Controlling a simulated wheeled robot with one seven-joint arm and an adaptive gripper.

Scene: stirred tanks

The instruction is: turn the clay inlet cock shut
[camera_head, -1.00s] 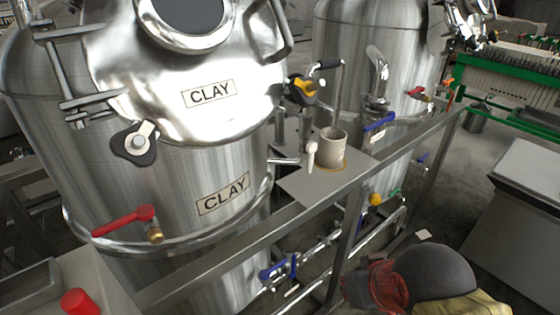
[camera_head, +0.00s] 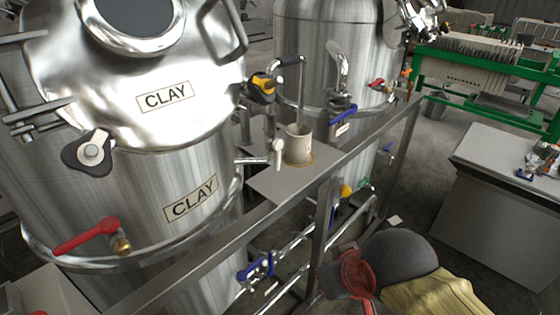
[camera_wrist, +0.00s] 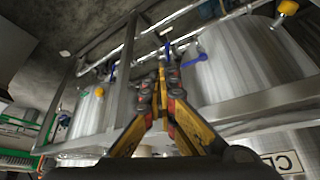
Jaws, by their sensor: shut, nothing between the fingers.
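The steel clay tank (camera_head: 140,215) with two CLAY labels fills the left of the head view. Several cocks show on or near it: a red lever (camera_head: 86,235) with a brass end on its front, a yellow-and-black handle (camera_head: 262,87) at its right shoulder, and a blue-handled cock (camera_head: 257,267) on the low pipes. No readable tag tells me which is the clay inlet cock. My gripper (camera_wrist: 163,80) is shut and empty in the wrist view, its fingertips near pipework and a blue lever (camera_wrist: 193,61). It touches nothing that I can make out.
A steel frame rail (camera_head: 345,165) runs diagonally in front of the tanks. A small shelf (camera_head: 290,185) holds a beige cup (camera_head: 299,146). A second tank (camera_head: 320,60) stands behind. A grey cabinet (camera_head: 505,190) stands right. Floor shows between rail and cabinet.

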